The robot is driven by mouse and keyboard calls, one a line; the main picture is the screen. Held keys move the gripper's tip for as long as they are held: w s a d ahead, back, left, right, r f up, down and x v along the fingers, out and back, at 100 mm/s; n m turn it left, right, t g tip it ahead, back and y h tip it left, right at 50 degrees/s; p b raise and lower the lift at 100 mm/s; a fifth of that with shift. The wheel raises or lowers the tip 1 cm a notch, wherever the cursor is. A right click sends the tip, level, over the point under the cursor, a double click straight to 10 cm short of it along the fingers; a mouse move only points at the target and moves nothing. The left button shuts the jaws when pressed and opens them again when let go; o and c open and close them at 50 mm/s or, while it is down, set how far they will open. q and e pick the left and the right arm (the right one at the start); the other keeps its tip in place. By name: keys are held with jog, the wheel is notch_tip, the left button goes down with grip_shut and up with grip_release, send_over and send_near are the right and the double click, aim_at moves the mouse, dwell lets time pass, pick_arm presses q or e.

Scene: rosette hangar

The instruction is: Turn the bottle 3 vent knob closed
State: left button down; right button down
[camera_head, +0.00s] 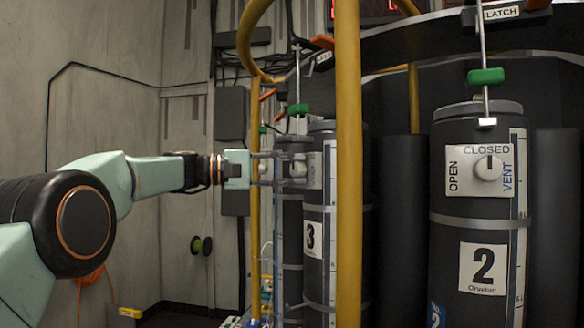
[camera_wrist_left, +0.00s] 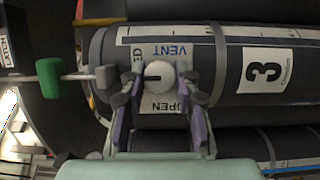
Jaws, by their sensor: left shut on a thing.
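The bottle 3 vent knob (camera_wrist_left: 158,72) is a white round knob on a label plate, and it also shows partly in the head view (camera_head: 298,170). In the wrist view, VENT reads above it, OPEN below it, and part of CLOSED at its left. A dark mark on the knob looks roughly horizontal, in line with the CLOSED side. Bottle 3 (camera_wrist_left: 234,58) is a dark cylinder, upright in the head view (camera_head: 313,225), partly hidden by a yellow post. My left gripper (camera_head: 284,169) is shut on the knob, fingers on either side (camera_wrist_left: 158,97). My right gripper is not in view.
A yellow post (camera_head: 348,200) stands just right of bottle 3. Bottle 2 (camera_head: 480,225) stands at right with its own vent knob (camera_head: 488,168). Green-handled latches (camera_head: 486,77) hang above the bottles.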

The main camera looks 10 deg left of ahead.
pick_arm(q)
jog(key=shift+f, duration=0.3)
jog(key=c, duration=1.4)
grip_release()
jog(key=shift+s, duration=0.1)
jog(key=o, duration=0.4)
jog(key=shift+s+a+r, duration=0.1)
jog(key=shift+s+r, duration=0.2)
jog(key=shift+w, duration=0.2)
jog(key=shift+a, duration=0.1)
jog(key=v, duration=1.1)
jog(key=shift+s+a, duration=0.2)
jog(key=shift+a, duration=0.15)
jog(key=shift+s, duration=0.15)
